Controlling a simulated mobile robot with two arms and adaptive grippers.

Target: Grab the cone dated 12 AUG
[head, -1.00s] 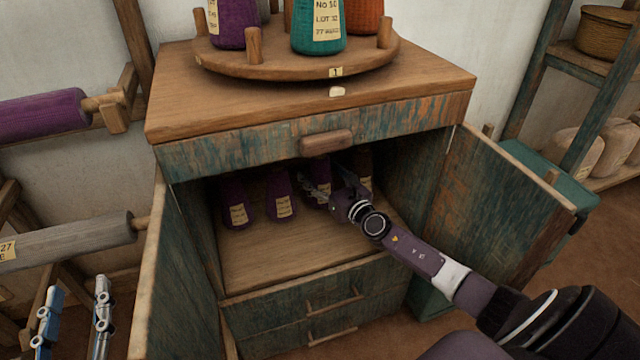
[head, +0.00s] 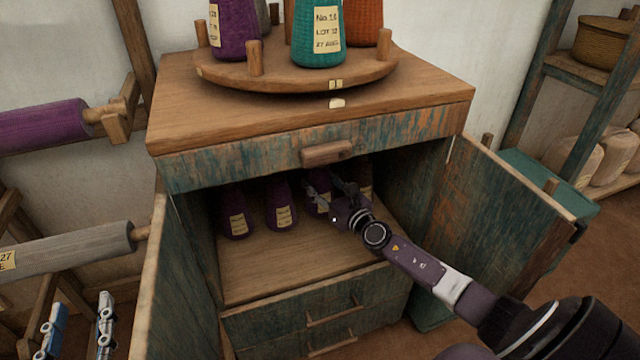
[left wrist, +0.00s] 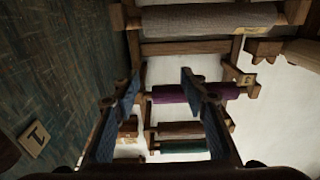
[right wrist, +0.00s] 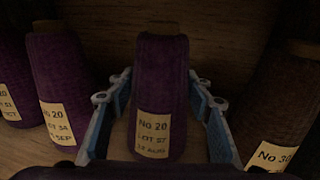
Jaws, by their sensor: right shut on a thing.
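The cone dated 12 AUG (right wrist: 158,75) is dark purple, with a label reading No 20, LOT 57, 12 AUG. It stands upright in the open cabinet, third from the left in the head view (head: 320,204). My right gripper (head: 330,186) reaches into the cabinet with its fingers on either side of this cone. In the right wrist view the blue fingers flank its lower part; the contact itself is hard to see. My left gripper (head: 80,308) is open and empty at the lower left, far from the cones; its parted fingers also show in the left wrist view (left wrist: 158,85).
Purple cones (head: 235,212) (head: 279,205) stand left of the held one; a brown cone (right wrist: 278,110) labelled No 30 stands right. The cabinet doors (head: 500,215) are open. A turntable (head: 300,75) with more cones is on top. The shelf front (head: 290,265) is clear.

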